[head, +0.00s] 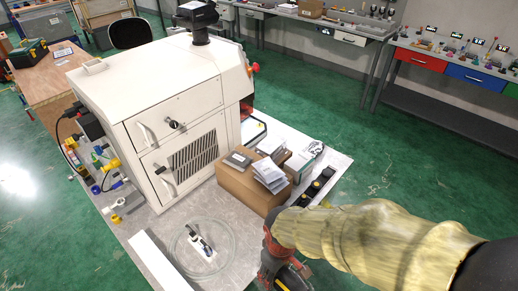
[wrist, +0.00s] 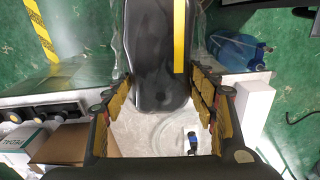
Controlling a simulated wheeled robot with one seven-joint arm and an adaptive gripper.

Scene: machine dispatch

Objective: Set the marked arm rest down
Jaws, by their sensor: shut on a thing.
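The marked arm rest (wrist: 152,60) is a black, rounded, padded piece with a yellow stripe. In the wrist view it lies between the two fingers of my gripper (wrist: 161,82), which is shut on it. Its far end runs out of the top of the picture. In the head view my gripper (head: 277,258) is at the bottom centre, beside the front right part of the grey worktable (head: 165,228). Only a small dark part of the arm rest (head: 293,279) shows there, at the bottom edge; the rest is hidden or out of frame.
A cream machine (head: 165,105) stands on the table. A cardboard box (head: 243,188) with papers on top is close to my gripper. A clear round coil (head: 178,247) surrounds a small white-and-black item. A white bar (head: 160,262) lies along the left edge. Bare tabletop shows left of the box.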

